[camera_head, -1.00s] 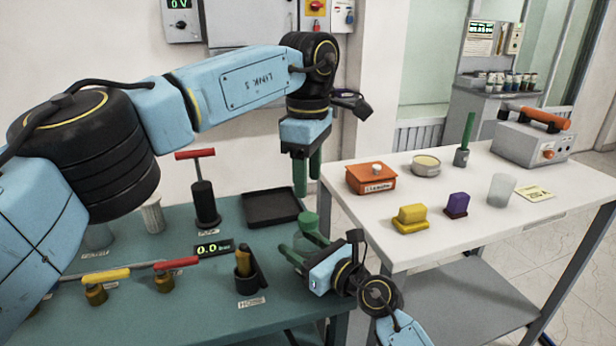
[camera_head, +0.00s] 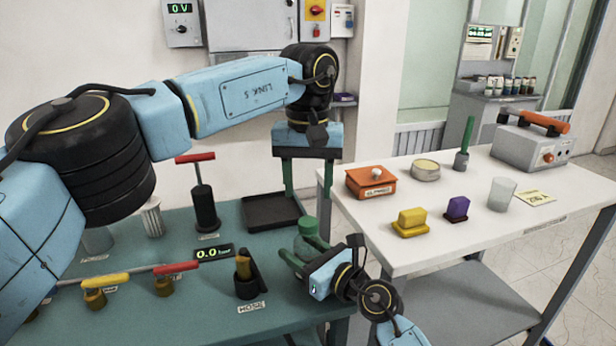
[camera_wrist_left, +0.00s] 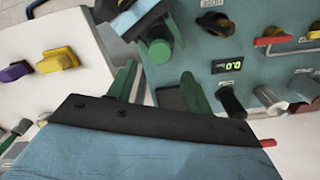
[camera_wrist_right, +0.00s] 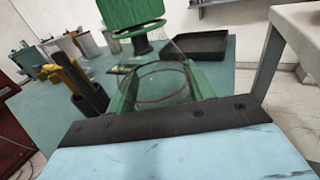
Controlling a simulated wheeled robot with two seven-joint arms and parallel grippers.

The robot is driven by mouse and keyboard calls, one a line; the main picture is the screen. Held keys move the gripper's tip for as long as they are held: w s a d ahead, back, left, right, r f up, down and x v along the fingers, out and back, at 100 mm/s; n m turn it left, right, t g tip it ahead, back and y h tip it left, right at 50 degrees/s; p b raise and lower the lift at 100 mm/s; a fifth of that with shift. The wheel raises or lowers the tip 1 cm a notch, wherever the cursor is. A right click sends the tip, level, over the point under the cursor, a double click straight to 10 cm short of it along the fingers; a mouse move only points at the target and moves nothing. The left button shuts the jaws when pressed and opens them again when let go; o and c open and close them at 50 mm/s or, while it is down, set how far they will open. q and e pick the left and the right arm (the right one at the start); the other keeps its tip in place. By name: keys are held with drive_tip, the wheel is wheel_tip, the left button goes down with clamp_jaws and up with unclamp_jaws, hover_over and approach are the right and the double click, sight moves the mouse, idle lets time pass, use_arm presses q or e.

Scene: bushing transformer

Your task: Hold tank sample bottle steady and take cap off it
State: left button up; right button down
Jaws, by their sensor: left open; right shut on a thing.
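The tank sample bottle (camera_wrist_right: 160,84) is clear and shows mostly as outlines in the right wrist view, with its green cap (camera_wrist_right: 132,14) at the top. The cap (camera_head: 310,226) also shows in the head view and in the left wrist view (camera_wrist_left: 159,50). My right gripper (camera_wrist_right: 160,95) is shut on the bottle, one green finger on each side, at the teal table's right end. My left gripper (camera_head: 307,190) is open and empty, fingers pointing down, above the cap and apart from it. In the left wrist view its fingers (camera_wrist_left: 158,85) are spread widely.
A black tray (camera_head: 272,211) lies behind the bottle on the teal table (camera_head: 215,290). A black holder (camera_head: 248,280), a pump (camera_head: 204,200) and yellow and red valve handles stand left. The white table (camera_head: 470,215) at right carries several small items.

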sight(308, 221)
use_arm(q)
wheel_tip(308, 221, down, 7)
idle(0.3)
drive_tip(key=shift+c, duration=0.2)
